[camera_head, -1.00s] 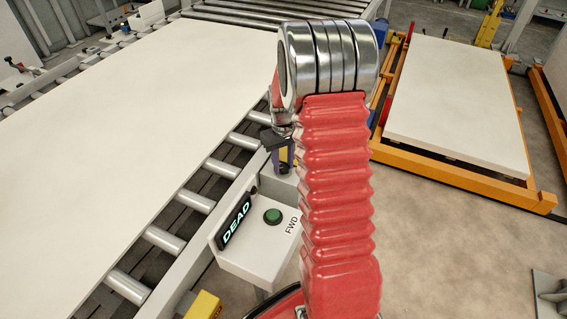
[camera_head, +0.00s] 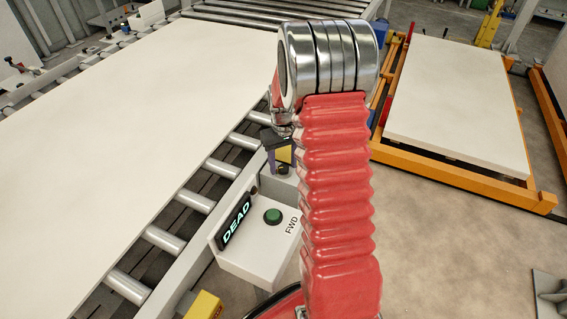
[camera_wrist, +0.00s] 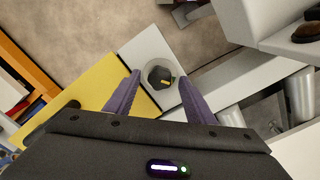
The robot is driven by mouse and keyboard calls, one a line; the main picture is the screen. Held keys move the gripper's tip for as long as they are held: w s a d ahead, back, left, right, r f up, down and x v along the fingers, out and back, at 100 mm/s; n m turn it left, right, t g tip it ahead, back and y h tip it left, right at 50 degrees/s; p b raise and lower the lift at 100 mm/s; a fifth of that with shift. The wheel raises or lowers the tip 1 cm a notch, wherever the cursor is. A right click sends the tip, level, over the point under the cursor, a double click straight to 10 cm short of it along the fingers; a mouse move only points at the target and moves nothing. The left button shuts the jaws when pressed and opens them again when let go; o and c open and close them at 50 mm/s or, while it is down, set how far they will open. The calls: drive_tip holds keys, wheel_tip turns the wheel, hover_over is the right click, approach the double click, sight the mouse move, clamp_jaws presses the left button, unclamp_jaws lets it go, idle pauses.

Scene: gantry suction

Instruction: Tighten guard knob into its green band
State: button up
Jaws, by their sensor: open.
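My gripper (camera_wrist: 160,86) is open, with one purple finger on each side of the knob. Gaps show between the fingers and the knob, and I cannot tell its height over it. No green band can be made out around the knob.
A yellow plate (camera_wrist: 98,82) lies left of the knob in the wrist view. A large white panel (camera_head: 120,130) covers the conveyor.

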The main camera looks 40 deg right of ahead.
sight(284, 170)
wheel_tip(284, 170, up, 14)
drive_tip(key=shift+f, duration=0.15)
idle(0.5)
drive_tip(key=shift+w, duration=0.15)
idle(0.3)
drive_tip(key=s+a+r+n+t, duration=0.1)
drive_tip(key=s+a+r, duration=0.4)
drive_tip(key=s+a, duration=0.6)
drive_tip(key=s+a+r+n+t, duration=0.1)
drive_tip(key=s+a+r+t, duration=0.3)
drive_tip(key=s+a, duration=0.7)
drive_tip(key=shift+a+r+t, duration=0.3)
drive_tip(key=shift+a+r, duration=0.55)
drive_tip(key=shift+r, duration=0.25)
